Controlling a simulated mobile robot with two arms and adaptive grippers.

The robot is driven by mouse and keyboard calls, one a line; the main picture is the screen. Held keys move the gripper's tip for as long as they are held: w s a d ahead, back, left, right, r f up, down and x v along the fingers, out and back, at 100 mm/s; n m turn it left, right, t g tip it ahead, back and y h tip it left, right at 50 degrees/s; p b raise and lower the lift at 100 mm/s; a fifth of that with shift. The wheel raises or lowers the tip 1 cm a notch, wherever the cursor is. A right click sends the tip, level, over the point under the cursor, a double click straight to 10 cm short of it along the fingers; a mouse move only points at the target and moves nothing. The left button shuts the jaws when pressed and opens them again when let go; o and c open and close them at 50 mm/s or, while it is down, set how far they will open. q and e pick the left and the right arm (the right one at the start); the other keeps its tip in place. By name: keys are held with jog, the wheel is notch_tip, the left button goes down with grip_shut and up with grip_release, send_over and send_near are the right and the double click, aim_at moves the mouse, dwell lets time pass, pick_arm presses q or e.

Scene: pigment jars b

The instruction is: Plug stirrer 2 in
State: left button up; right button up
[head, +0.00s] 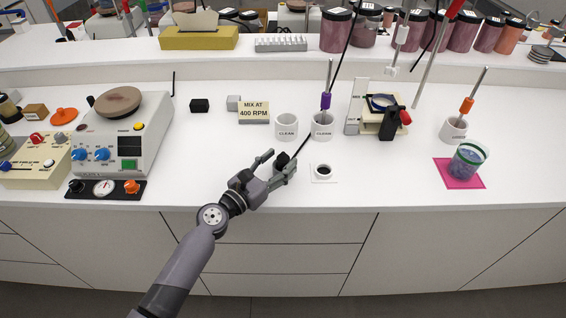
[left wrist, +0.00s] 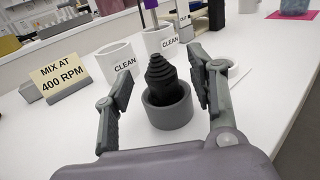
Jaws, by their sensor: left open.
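My left gripper (head: 281,162) is open over the front middle of the counter. A black ribbed plug (left wrist: 164,75) stands upright in a round grey holder (left wrist: 168,110) between its fingers, apart from both in the left wrist view. The plug shows small and dark in the head view (head: 282,158). A white square plate with a dark round opening (head: 323,172) lies just right of the gripper; one finger partly hides it in the left wrist view. A stirring unit with a hotplate (head: 125,135) stands at the left. I cannot read which unit is stirrer 2. My right gripper is not in view.
Two white CLEAN cups (head: 286,127) stand behind the gripper, beside the MIX AT 400 RPM sign (head: 254,112). A purple-handled rod (head: 326,101) stands in one. A glass jar (head: 469,160) stands on a pink mat at right. The front counter strip is mostly clear.

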pick_arm(q)
jog(key=shift+x, duration=1.15)
jog(key=shift+a+f, duration=0.1)
jog(key=shift+s, duration=0.1)
jog(key=shift+c, duration=0.7)
grip_shut()
